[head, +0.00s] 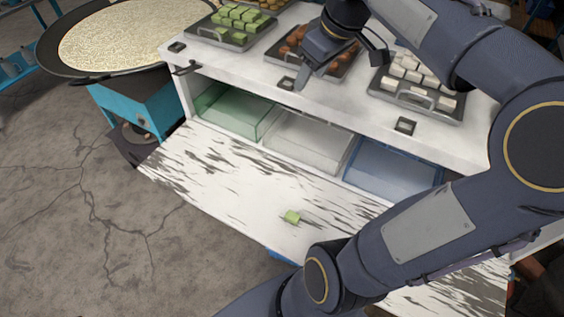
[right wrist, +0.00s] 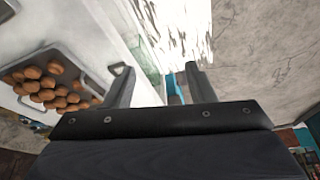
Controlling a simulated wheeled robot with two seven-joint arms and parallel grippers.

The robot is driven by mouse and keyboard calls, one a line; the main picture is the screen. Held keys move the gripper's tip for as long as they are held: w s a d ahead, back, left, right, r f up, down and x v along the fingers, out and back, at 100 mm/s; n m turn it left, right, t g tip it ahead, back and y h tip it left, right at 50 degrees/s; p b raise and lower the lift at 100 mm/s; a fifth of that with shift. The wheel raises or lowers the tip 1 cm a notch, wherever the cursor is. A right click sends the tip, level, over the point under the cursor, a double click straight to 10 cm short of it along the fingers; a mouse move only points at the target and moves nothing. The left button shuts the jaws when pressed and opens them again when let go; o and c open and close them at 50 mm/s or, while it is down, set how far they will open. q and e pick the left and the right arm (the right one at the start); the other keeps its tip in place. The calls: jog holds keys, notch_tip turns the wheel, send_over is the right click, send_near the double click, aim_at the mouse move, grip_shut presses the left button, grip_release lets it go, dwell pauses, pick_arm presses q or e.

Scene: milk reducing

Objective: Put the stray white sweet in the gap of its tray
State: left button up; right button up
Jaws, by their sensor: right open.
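The tray of white sweets (head: 450,114) stands at the right of the white counter top, with white cubes (head: 404,70) in it. My right arm covers part of its far side, so I cannot make out the gap. No stray white sweet shows in either view. A single pale green cube (head: 292,216) lies alone on the lower white board. My right gripper (head: 303,79) is above the counter by the brown sweets' tray, left of the white sweets' tray. In the right wrist view its fingers (right wrist: 162,75) are apart with nothing between them. My left gripper is out of view.
A tray of green cubes (head: 202,30) and a tray of brown sweets (head: 287,59) stand on the counter. Green (head: 222,110), clear (head: 303,140) and blue (head: 392,172) bins sit underneath. A wide pan (head: 125,38) stands at the left. The lower board is mostly clear.

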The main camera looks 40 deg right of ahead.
jog(key=s+a+f+m+t+y, duration=0.1)
jog(key=s+a+f, duration=0.5)
jog(key=a, duration=0.2)
jog(key=s+a+f+m+y, duration=0.1)
jog(key=s+a+f+m, duration=0.1)
jog(key=s+a+f, duration=0.3)
jog(key=a+f, duration=0.1)
jog(key=a, duration=0.3)
jog(key=shift+s+f+m+t+y, duration=0.3)
jog(key=shift+s+f+t+y, duration=0.1)
